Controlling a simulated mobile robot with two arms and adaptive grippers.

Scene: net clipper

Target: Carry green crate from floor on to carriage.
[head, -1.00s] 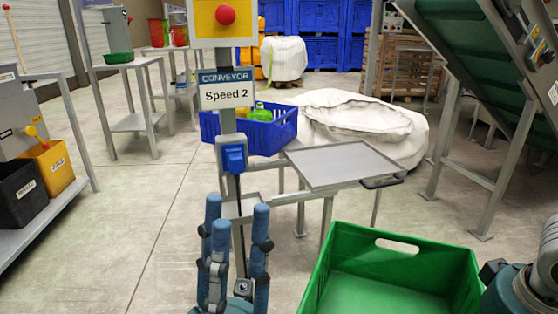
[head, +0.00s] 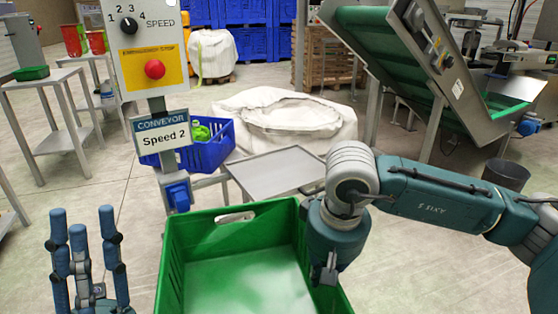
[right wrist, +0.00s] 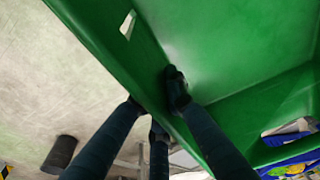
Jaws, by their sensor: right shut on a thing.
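The green crate (head: 228,232) is at the bottom centre of the head view, with the visible part of its inside empty. My right gripper (head: 325,275) is shut on its right wall; in the right wrist view the fingers (right wrist: 156,104) straddle the wall (right wrist: 105,55), one inside and two outside. I cannot tell the crate's height above the floor. A grey flat-topped metal platform (head: 272,174), perhaps the carriage, stands just beyond the crate. My left gripper (head: 82,222) is open and empty, fingers pointing up, left of the crate and apart from it.
The conveyor control post (head: 155,70) stands left of the platform. A blue crate (head: 205,152) with green items and a white sack (head: 290,122) are behind it. An inclined conveyor (head: 420,70) is at right.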

